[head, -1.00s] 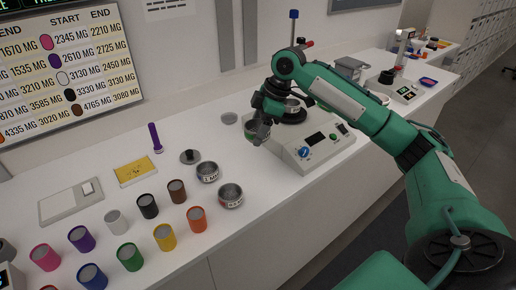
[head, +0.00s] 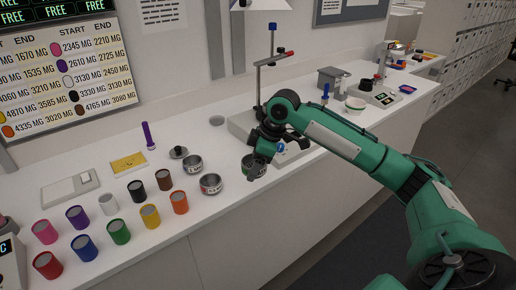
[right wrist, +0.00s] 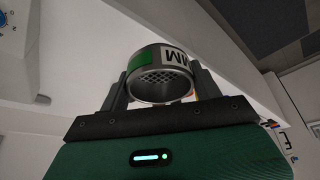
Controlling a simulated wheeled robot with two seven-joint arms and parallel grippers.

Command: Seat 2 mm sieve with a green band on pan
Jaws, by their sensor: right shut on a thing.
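My right gripper (head: 256,172) is shut on the green-banded sieve (head: 247,161) and holds it by its sides near the bench's front edge, left of the shaker. The right wrist view shows the sieve (right wrist: 143,64) between both fingers of the right gripper (right wrist: 160,88), with metal rim, perforated mesh, green band and a white label reading "MM". Its millimetre number is not readable. My right arm hides most of the shaker's top (head: 240,123), and I cannot make out the pan. My left gripper is out of view.
Several coloured jars (head: 150,216) fill the left front. A tall post with a red-tipped arm (head: 258,75) rises behind the shaker.

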